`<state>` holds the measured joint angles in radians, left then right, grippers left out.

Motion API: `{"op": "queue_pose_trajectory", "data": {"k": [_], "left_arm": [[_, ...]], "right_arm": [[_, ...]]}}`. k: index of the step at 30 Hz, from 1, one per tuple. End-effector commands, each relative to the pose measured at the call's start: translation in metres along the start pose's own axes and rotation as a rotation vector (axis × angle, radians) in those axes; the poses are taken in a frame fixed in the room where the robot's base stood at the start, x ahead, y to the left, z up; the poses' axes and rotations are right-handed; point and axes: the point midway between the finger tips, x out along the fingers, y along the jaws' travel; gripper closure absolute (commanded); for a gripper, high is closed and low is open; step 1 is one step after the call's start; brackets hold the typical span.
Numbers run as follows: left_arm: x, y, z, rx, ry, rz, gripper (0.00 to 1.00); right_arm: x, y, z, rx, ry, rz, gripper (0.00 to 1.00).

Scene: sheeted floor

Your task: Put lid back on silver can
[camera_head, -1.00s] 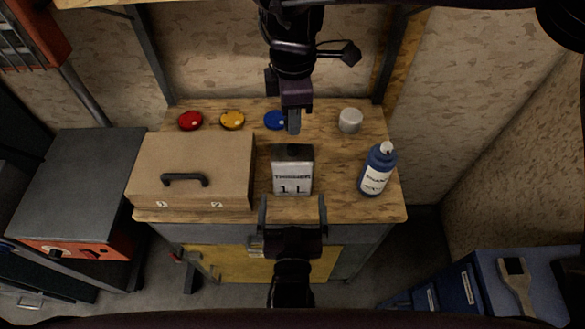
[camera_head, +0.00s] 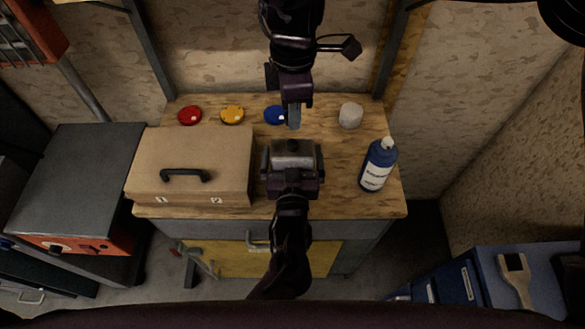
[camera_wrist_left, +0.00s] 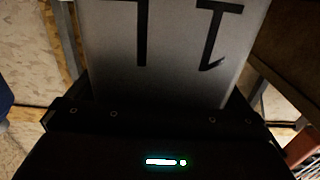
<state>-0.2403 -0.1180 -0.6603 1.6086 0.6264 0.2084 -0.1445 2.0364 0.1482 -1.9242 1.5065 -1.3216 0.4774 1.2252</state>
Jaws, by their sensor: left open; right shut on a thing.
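The silver can (camera_head: 293,160) stands upright on the workbench, with a small dark opening on its top. My left gripper (camera_head: 293,153), coming from the near side, is open with a finger on each side of the can. In the left wrist view the can's pale face (camera_wrist_left: 170,45) with an upside-down "1 L" fills the space between the fingers. My right gripper (camera_head: 294,122) hangs from above, behind the can and beside a blue disc. It is shut on what I take to be the lid, which its fingers mostly hide.
A brown toolbox (camera_head: 192,160) stands close left of the can. A blue bottle (camera_head: 378,165) stands to the right. The bench is clear between can and bottle.

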Motion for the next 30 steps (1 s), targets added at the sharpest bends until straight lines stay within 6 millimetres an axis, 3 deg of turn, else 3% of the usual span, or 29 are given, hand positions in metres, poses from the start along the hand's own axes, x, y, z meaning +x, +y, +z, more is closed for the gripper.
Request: {"op": "queue_pose_trajectory", "data": {"k": [10,22,26,30], "left_arm": [[0.003,0.000,0.000,0.000,-0.001,0.000,0.00],[0.003,0.000,0.000,-0.001,0.000,0.000,0.52],[0.003,0.000,0.000,-0.001,-0.001,0.000,0.55],[0.003,0.000,0.000,-0.001,0.000,0.000,0.55]], "right_arm": [[0.000,0.000,0.000,0.000,0.000,0.000,0.93],[0.000,0.000,0.000,0.000,0.000,0.000,0.93],[0.005,0.000,0.000,0.000,0.000,-0.002,0.93],[0.026,-0.001,0.000,0.000,0.001,-0.004,0.93]]}}
